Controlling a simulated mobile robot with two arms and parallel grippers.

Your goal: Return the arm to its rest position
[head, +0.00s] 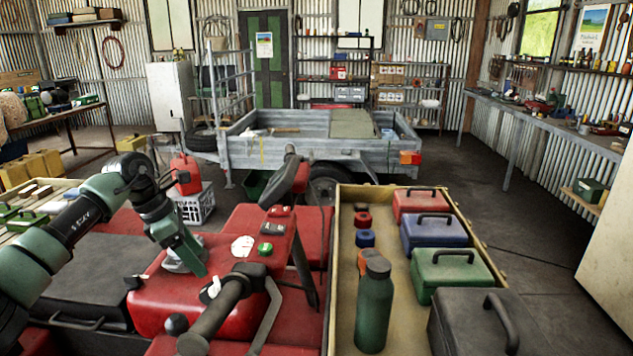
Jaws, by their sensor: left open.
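My left arm comes in from the left edge and bends down over the red quad bike (255,225). My left gripper (190,262) is open and points down, just above or beside a pale grey round part (182,260) on the quad's red bodywork. I cannot tell if it touches that part, which the gripper partly covers. I see nothing held in it. My right gripper is not in view.
A tray (333,270) right of the handlebars holds red, blue, green and black toolboxes, a green bottle (374,305) and small rolls. Left are a red fuel can (185,173) on a crate (195,207) and a black case (85,270). A trailer (270,152) stands behind; floor at right is clear.

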